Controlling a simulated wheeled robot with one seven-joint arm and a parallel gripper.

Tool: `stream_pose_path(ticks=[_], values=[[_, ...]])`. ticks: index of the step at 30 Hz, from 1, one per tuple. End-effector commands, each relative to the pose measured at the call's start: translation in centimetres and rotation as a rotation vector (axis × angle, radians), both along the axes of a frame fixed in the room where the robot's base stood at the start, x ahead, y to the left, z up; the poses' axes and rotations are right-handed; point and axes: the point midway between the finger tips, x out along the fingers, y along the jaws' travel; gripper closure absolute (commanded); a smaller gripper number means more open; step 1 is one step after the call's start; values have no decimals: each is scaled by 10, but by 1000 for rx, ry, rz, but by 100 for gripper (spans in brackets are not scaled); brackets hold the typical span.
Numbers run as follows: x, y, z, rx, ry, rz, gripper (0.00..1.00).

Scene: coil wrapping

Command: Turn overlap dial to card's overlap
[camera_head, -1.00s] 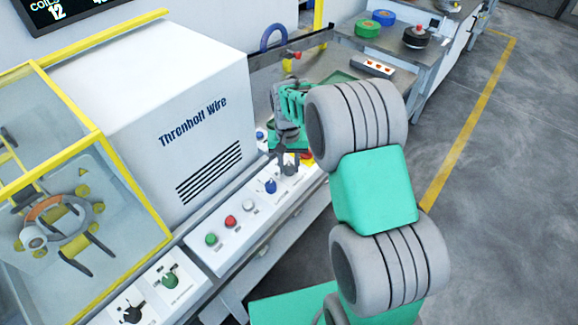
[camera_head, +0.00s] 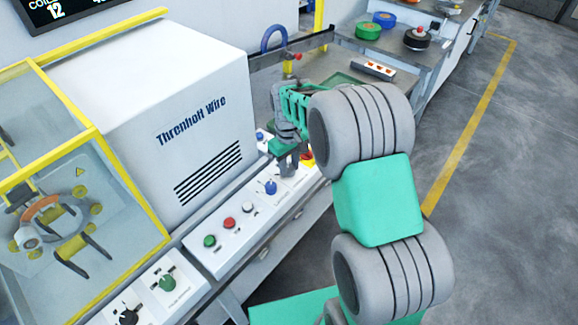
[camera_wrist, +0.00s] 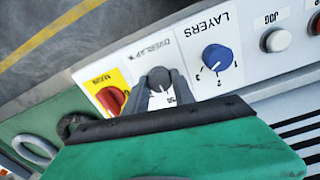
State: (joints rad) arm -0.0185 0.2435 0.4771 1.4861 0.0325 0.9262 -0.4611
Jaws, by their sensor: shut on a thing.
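The grey overlap dial (camera_wrist: 158,78) sits on the white panel under the label OVERLAP in the wrist view. My gripper (camera_wrist: 159,88) is shut on this dial, with a dark finger on each side of it. Part of the printed scale shows beside the dial, but its pointer setting is not clear. In the head view my gripper (camera_head: 289,163) is at the panel, and its fingers hide most of the dial. The card cannot be made out in either view.
The blue layers dial (camera_wrist: 217,58) is close beside the overlap dial, and the red main switch (camera_wrist: 111,100) on yellow is on the other side. Green, red and white buttons line the panel. A white machine housing (camera_head: 150,110) stands behind. Open floor lies right.

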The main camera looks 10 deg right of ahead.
Motion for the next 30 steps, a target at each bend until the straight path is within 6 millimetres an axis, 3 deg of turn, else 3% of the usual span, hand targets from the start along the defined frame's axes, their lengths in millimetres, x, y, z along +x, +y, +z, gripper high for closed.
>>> stream_pose_path(ticks=[15,16,23,30], values=[[1,0,1,1,-4,20,100],[1,0,1,1,-4,20,67],[1,0,1,0,-2,19,48],[0,0,1,1,-1,19,48]])
